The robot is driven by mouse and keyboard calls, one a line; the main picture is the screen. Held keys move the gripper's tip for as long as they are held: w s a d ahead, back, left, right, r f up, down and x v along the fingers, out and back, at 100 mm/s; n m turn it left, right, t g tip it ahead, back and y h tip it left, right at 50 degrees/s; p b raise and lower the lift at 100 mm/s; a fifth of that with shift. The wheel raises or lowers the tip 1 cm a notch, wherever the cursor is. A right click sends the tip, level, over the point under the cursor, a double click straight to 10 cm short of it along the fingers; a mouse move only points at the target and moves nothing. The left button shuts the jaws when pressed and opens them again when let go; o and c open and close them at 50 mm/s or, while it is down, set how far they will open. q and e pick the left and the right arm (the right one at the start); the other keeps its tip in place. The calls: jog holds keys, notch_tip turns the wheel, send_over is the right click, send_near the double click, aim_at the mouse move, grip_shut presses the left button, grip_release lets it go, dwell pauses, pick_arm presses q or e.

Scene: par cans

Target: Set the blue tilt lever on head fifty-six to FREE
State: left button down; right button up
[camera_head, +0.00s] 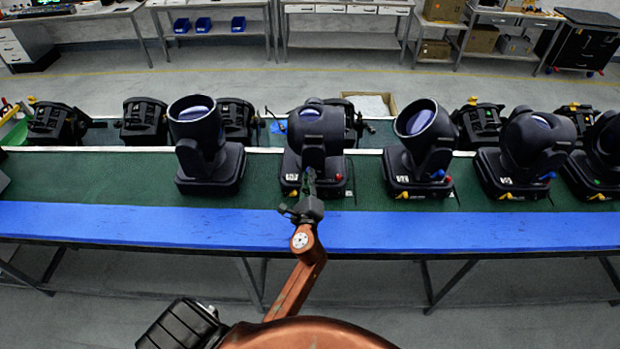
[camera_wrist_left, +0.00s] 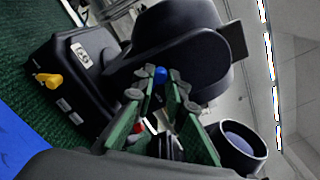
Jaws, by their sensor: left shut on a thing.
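A black moving head (camera_head: 316,132) stands on the green belt in the middle of the head view, directly in front of my left gripper (camera_head: 309,180). It fills much of the left wrist view (camera_wrist_left: 90,85), tilted there, with a small white number label that I cannot read for certain. In the left wrist view the blue lever (camera_wrist_left: 160,74) sits between the tips of my left gripper (camera_wrist_left: 162,82), whose green-padded fingers are closed on it. In the head view the gripper hides this lever. My right gripper is not in view.
A yellow lever (camera_wrist_left: 49,80) is on the base of this head. Similar heads stand on the left (camera_head: 206,140) and right (camera_head: 420,150), close by. A blue strip (camera_head: 150,222) edges the belt in front. More black units stand in a row behind.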

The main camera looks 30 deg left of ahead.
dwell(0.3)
pick_arm(q)
jog(key=c, duration=1.9)
grip_release()
jog(key=shift+c, duration=0.2)
notch_tip(320, 180, up, 10)
jog(key=shift+f, duration=0.15)
